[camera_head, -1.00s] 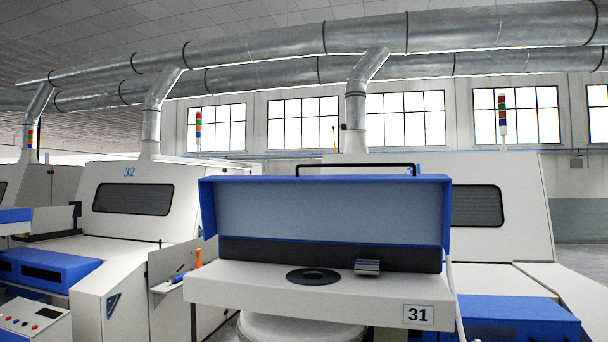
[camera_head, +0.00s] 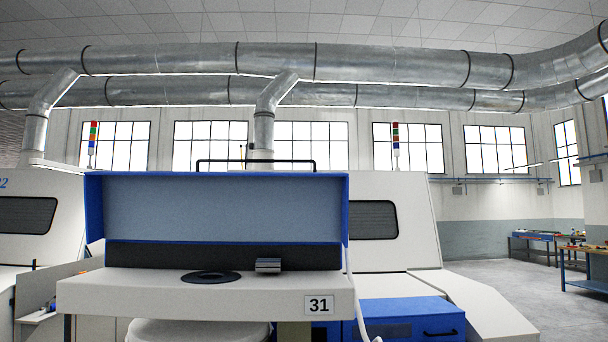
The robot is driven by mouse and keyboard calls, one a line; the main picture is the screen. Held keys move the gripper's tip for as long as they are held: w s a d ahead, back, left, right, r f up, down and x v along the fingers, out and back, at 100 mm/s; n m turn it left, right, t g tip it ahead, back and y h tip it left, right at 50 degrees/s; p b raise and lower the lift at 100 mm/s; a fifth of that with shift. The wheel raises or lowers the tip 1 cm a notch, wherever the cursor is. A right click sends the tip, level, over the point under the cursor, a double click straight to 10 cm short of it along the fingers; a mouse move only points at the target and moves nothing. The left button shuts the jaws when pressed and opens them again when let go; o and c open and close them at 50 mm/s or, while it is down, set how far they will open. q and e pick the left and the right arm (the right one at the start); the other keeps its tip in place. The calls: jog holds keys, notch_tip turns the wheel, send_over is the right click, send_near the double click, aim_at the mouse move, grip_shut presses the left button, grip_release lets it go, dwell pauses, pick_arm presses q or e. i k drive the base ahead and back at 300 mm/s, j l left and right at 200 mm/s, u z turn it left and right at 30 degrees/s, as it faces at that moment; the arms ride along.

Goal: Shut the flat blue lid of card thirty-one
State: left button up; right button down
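The flat blue lid (camera_head: 215,208) of card thirty-one stands raised at the back of the white coiler top, its pale inner face towards me and a blue rim around it. A black bar handle (camera_head: 256,161) shows above its upper edge. The white top (camera_head: 150,294) carries a plate marked 31 (camera_head: 319,305), a round black disc (camera_head: 211,277) with a hole, and a small metal block (camera_head: 268,265). A dark panel (camera_head: 200,255) lies behind them, below the lid. Neither of my grippers is in view.
A white can (camera_head: 198,332) stands under the top. A pale hose (camera_head: 355,290) hangs at its right side. A blue box (camera_head: 405,318) and the white machine body (camera_head: 420,220) are to the right. Open floor (camera_head: 540,290) and workbenches (camera_head: 585,268) lie at the far right.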

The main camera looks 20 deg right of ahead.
aim_at(196, 205)
jog(key=i+l, duration=0.25)
jog(key=i, duration=0.15)
jog(key=i+l+z, duration=0.1)
jog(key=i+l, duration=0.15)
jog(key=i, duration=0.15)
jog(key=i+l+z, duration=0.1)
jog(key=i, duration=0.3)
jog(key=i+l, duration=0.25)
jog(key=i, duration=0.15)
